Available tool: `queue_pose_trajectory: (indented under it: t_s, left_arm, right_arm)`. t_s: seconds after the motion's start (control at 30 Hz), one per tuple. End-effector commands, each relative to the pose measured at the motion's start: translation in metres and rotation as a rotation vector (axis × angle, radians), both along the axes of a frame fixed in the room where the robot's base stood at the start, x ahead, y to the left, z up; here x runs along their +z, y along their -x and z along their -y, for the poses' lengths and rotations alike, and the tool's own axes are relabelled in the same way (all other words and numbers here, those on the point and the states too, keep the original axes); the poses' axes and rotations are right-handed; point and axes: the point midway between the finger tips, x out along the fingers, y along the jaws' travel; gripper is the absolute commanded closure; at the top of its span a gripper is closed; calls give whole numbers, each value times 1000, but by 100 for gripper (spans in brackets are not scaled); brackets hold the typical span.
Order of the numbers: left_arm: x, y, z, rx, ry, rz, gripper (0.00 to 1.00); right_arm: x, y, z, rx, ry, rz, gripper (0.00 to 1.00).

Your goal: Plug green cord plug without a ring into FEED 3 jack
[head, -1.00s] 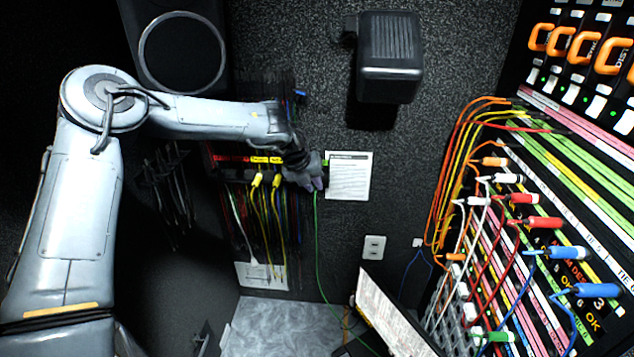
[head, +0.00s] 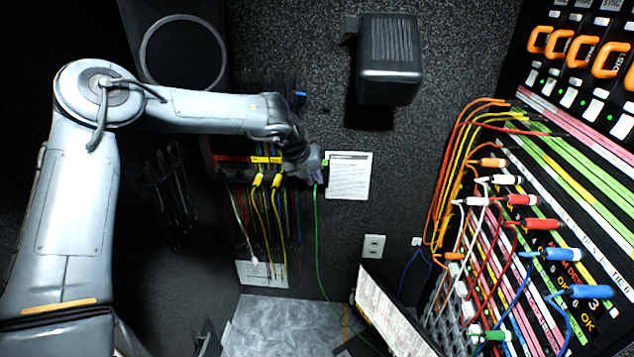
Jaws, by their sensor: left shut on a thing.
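My left gripper (head: 314,172) is at the back wall, beside the right end of a small jack strip with red (head: 232,159) and yellow (head: 266,160) labels. It is shut on the green cord's plug, which the fingers hide. The green cord (head: 317,230) hangs from the gripper down toward the floor. I cannot tell whether this plug has a ring, nor whether its tip touches a jack. A small green label (head: 325,162) shows right beside the gripper. The FEED 3 lettering cannot be read. Another green plug (head: 497,336) sits low on the right-hand patch panel. My right gripper is not in view.
Yellow plugs (head: 276,181) with hanging cords are in the strip left of the gripper. A white notice (head: 348,176) is just right of it. A black box (head: 389,60) juts from the wall above. The right-hand panel holds several coloured plugs and cords.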

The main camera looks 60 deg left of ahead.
Motion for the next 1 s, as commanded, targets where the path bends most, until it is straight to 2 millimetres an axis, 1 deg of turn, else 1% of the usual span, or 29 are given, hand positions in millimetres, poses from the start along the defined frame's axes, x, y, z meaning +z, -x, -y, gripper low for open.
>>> queue_pose_trajectory:
  t_s: [0.53,1.0]
  left_arm:
    - [0,16,21,-1,1,0,100]
    - [0,18,23,0,0,0,100]
  right_arm:
    - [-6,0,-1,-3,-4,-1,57]
    - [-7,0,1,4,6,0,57]
